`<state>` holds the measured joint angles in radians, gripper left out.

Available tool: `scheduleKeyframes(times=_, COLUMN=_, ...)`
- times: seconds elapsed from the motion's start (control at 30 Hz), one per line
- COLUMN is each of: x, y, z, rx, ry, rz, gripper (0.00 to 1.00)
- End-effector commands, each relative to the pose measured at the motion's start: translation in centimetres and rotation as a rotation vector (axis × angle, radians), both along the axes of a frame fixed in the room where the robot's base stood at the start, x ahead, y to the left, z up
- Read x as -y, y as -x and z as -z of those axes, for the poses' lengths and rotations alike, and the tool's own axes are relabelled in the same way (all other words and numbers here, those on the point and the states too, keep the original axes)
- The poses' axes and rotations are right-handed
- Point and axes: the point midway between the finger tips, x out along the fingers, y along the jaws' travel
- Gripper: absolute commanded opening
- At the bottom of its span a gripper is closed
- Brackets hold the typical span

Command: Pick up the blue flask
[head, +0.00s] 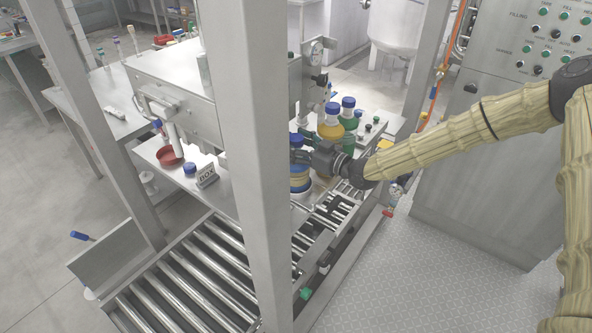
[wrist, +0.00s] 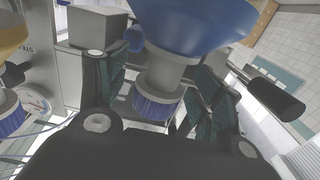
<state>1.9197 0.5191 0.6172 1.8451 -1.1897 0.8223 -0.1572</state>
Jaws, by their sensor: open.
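The blue flask (wrist: 195,25) shows upside down in the wrist view, with a clear neck and a ribbed blue cap. My gripper (wrist: 163,88) is open, with one dark green-padded finger on each side of the neck and cap. I cannot tell whether either finger touches it. In the head view my gripper (head: 302,156) reaches in from the right at the flask's upper part. The flask's lower part (head: 300,193) shows blue below the gripper; the frame post and gripper hide some of it.
A yellow flask (head: 331,129) and a green flask (head: 349,122), both blue-capped, stand close behind my gripper. A steel frame post (head: 258,170) rises in front. A roller conveyor (head: 205,275) runs below. A red dish (head: 169,156) and a "nox" sign (head: 207,176) sit left.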

Motion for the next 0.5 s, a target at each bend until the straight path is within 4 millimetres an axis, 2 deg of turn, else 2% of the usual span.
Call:
scheduleKeyframes(times=0.03, x=0.01, y=0.01, z=0.0, rx=0.0, ry=0.0, rz=0.0, gripper=0.61)
scheduleKeyframes(times=0.07, x=0.01, y=0.0, z=-0.01, rx=0.0, ry=0.0, rz=0.0, gripper=0.56)
scheduleKeyframes(times=0.37, x=0.03, y=0.01, z=-0.01, rx=0.0, ry=0.0, rz=0.0, gripper=0.01)
scheduleKeyframes(times=0.5, x=0.04, y=0.0, z=0.0, rx=0.0, ry=0.0, rz=0.0, gripper=0.0)
